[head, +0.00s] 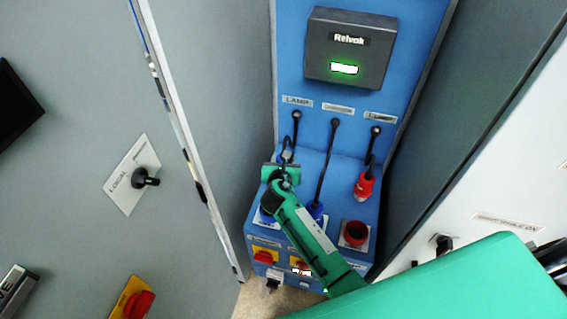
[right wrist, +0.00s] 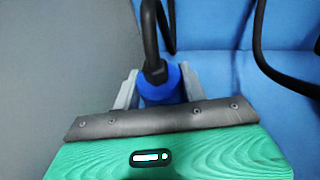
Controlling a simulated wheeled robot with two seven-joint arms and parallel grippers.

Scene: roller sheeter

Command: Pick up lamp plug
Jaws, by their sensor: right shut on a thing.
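The lamp plug is blue with a black cable and shows in the right wrist view (right wrist: 161,88) between the grey fingers of my right gripper (right wrist: 158,88). In the head view, my green right arm reaches in from the lower right, and the right gripper (head: 285,160) is shut on the plug below the LAMP label (head: 297,100). Only a small part of the plug shows there, at the top of the gripper. The plug's lower end is hidden by the gripper. My left gripper is out of view.
A blue plug (head: 316,211) on the middle cable and a red plug (head: 364,186) on the right cable are close by. The blue panel also has a red socket (head: 355,232) and red rotary switches (head: 265,257). Grey cabinet walls flank it closely.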

